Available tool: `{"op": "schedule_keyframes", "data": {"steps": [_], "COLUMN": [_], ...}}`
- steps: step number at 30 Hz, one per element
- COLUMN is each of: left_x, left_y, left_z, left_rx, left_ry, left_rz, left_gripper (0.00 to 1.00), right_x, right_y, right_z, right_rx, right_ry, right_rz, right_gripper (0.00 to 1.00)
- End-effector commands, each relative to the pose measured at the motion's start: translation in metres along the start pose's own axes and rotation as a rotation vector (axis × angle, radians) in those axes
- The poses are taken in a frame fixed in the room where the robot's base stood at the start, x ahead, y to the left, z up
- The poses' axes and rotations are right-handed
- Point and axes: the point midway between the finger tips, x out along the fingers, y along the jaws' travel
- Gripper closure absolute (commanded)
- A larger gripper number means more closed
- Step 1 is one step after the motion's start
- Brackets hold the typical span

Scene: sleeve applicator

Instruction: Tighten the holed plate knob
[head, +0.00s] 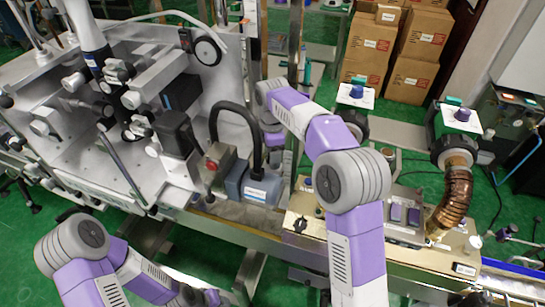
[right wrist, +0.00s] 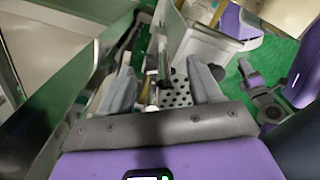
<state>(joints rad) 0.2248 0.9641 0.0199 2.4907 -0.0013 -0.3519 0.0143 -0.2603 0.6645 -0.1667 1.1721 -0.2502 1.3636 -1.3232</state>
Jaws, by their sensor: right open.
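In the right wrist view, a light plate with several dark holes (right wrist: 181,88) lies between and beyond the fingers of my right gripper (right wrist: 160,78). The gripper is open, with one grey finger on each side and nothing clearly held. A slim dark upright part (right wrist: 163,62) stands beside the holed plate, between the fingers; I cannot tell if it is the knob. In the head view, my right arm reaches forward to the machine, and its fingers are hidden behind the arm links and the machine's parts. My left arm is at the lower left, with its gripper fingers not visible.
A large grey machine (head: 60,95) with knobs and rods fills the left. A grey-blue box (head: 258,186) with a thick black hose is close to my right arm. A brown corrugated hose (head: 455,195) stands at the right. Cardboard boxes (head: 368,48) are stacked behind.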

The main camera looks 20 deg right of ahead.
Motion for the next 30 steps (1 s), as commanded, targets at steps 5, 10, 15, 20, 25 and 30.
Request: {"op": "schedule_keyframes", "data": {"steps": [5,10,15,20,25,30], "left_x": [0.0019,0.0017,0.0017,0.0017,0.0014,-0.0026], "left_y": [-0.0007,-0.0006,-0.0007,-0.0007,-0.0005,0.001], "left_z": [0.0,0.0,0.0001,0.0001,0.0,0.0002], "left_rx": [0.0,0.0,0.0,0.0,0.0,0.0], "left_ry": [0.0,0.0,0.0,0.0,0.0,0.0], "left_rz": [0.0,0.0,0.0,0.0,0.0,0.0], "left_gripper": [0.57,0.57,0.57,0.57,0.57,0.57], "right_x": [0.0088,0.0087,0.0086,0.0086,0.0085,0.0074], "right_y": [-0.0001,0.0,-0.0001,-0.0001,-0.0002,-0.0003], "right_z": [0.0002,0.0002,0.0001,0.0,0.0,0.0001], "right_rx": [0.001,0.002,0.001,0.001,0.003,0.034], "right_ry": [0.0,0.0,0.0,0.0,0.0,0.0], "right_rz": [0.0,0.0,0.0,0.0,-0.001,-0.002], "right_gripper": [0.36,0.36,0.56,0.8,0.92,0.92]}}
